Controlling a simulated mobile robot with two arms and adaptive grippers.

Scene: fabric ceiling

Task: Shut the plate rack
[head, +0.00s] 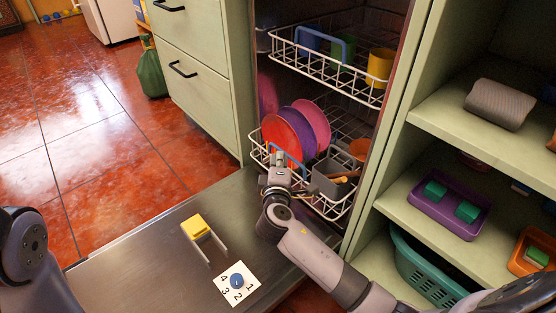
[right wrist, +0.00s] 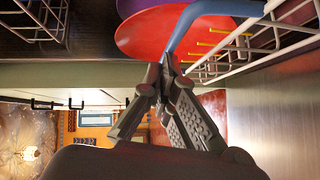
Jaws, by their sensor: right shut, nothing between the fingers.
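The plate rack (head: 331,211) is the white wire lower rack of the open dishwasher. It sticks partly out over the lowered door and holds red, purple and pink plates (head: 283,134). A blue handle (head: 293,164) is on its front; the handle also shows in the right wrist view (right wrist: 207,10). My right gripper (head: 279,170) is at the rack's front, right by this handle. Its fingers (right wrist: 162,70) are together and empty, just below the handle in the right wrist view; I cannot tell whether they touch it. Only a left arm link shows, at the left edge.
The upper rack (head: 325,78) with cups is above. A grey container (head: 335,180) stands in the lower rack. Open shelves (head: 400,215) are close on the right.

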